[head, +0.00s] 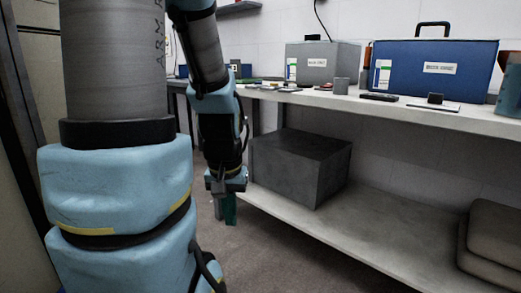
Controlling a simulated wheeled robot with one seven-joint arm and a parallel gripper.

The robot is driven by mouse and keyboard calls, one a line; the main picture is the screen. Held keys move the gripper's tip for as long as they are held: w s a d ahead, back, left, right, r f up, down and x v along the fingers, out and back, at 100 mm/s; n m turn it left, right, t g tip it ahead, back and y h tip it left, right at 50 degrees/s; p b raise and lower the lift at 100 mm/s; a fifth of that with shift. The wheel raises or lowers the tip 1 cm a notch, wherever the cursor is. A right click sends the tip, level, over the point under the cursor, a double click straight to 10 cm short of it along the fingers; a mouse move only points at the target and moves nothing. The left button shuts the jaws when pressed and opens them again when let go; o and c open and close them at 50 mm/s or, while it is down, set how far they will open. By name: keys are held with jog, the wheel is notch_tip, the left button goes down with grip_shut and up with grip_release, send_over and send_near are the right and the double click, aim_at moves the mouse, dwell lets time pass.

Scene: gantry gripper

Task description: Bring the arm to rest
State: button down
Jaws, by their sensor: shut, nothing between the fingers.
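My arm, blue and grey, fills the left of the head view and folds down in front of the bench. My gripper (230,209) hangs at its lower end and points down, with green fingers close together. It is shut and holds nothing that I can see. It is left of the bench's lower shelf and appears to hang over the open floor, apart from other things.
A white bench (460,118) carries a grey case (325,52), a blue case (445,62) and several small items. A dark box (290,165) stands on the lower shelf (370,220). Brown cushion-like items (495,240) lie at the right. Carpeted floor (265,255) is clear in front.

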notch_tip(320, 180, up, 36)
jog(key=p, duration=3.4)
jog(key=shift+r+p, duration=0.2)
jog(key=shift+p, duration=0.2)
jog(key=c, duration=1.6)
grip_release()
jog(key=shift+w, duration=0.1)
